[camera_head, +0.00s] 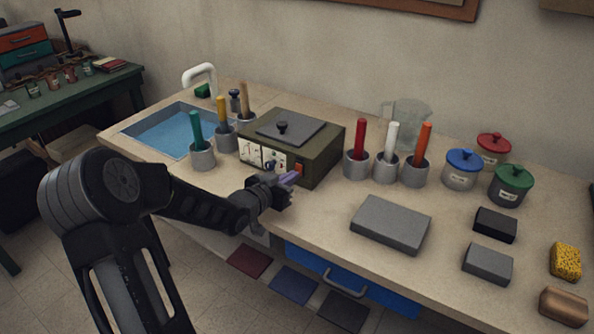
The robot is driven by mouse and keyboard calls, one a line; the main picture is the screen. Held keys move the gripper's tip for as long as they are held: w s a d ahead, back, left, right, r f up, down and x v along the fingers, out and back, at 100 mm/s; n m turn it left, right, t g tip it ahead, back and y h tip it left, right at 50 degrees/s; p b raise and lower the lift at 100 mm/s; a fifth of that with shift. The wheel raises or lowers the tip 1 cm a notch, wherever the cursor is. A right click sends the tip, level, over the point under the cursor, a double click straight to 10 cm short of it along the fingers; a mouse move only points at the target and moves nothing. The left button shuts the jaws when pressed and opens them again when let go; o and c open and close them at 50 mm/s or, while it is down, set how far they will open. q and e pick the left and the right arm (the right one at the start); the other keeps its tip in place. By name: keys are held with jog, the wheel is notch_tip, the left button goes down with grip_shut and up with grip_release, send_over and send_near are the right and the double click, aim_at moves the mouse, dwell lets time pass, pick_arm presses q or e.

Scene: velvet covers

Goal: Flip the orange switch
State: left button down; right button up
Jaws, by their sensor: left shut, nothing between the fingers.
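The box stands on the worktop and has a dark grey lid with a knob on top. White panels with small markings show on its front face. My left gripper (289,180) is shut and empty, with its tips just in front of the box, close below and left of the orange switch. I cannot tell whether the tips touch the switch. The arm hides part of the box's lower front. My right gripper is not in view.
The worktop (300,232) holds a sink (165,130) at left and several grey cups with coloured handles on both sides of the box. A grey block (391,224) lies at right, with lidded jars (462,168) behind. A blue drawer (350,279) is below.

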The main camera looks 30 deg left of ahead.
pick_arm(q)
jog(key=shift+w, duration=0.3)
jog(key=shift+s, duration=0.1)
jog(key=shift+p+v, duration=0.45)
jog(key=shift+v, duration=0.4)
jog(key=shift+p+v, duration=1.5)
jog(key=shift+v, duration=1.55)
jog(key=shift+f, duration=0.1)
